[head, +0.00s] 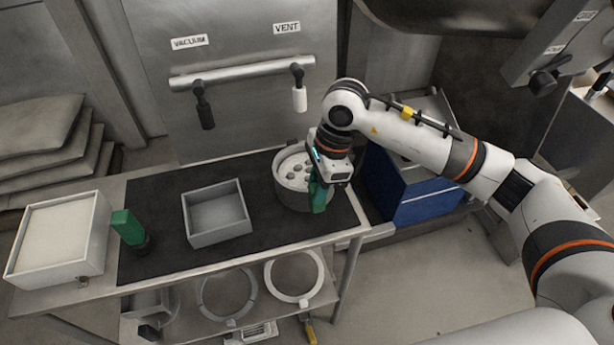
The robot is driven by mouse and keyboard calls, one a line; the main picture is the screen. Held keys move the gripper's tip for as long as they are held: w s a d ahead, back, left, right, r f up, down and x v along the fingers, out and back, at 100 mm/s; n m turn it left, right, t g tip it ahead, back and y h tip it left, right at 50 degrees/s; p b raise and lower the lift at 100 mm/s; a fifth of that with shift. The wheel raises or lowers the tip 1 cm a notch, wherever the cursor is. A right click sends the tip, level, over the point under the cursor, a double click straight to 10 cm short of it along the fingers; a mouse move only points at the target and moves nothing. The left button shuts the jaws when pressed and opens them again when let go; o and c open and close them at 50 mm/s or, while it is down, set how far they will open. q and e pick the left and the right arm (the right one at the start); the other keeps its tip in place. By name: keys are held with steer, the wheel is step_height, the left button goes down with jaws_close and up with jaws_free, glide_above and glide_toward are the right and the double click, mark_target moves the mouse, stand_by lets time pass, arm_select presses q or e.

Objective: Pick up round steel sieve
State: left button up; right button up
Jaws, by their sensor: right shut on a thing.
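The round steel sieve (288,197) stands on the dark mat at the right end of the table, with several pale lumps visible inside it. My right gripper (317,187) comes down from above at the sieve's right side and is shut at its rim. A green piece (319,198) shows at the gripper, against the sieve's right wall; I cannot tell whether it is a handle or part of the gripper. The gripper hides the right part of the rim. The sieve appears to rest on the mat. My left gripper is not in view.
A grey square tray (190,222) stands left of the sieve, then a green-topped object (128,228) and a white-filled box (101,232). Rings (268,282) lie on the shelf below. A wall bar (240,72) with two handles is behind. A blue box (425,202) stands right.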

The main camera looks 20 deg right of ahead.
jaws_close()
steer(key=shift+r, duration=0.1)
steer(key=shift+a+p+v, duration=0.2)
steer(key=shift+p+v, duration=0.2)
steer(key=shift+v, duration=0.55)
steer(key=shift+a+p+v, duration=0.2)
steer(key=shift+p+v, duration=0.15)
steer(key=shift+v, duration=0.6)
steer(key=shift+r, duration=0.1)
steer(key=shift+o, duration=1.5)
jaws_free()
jaws_close()
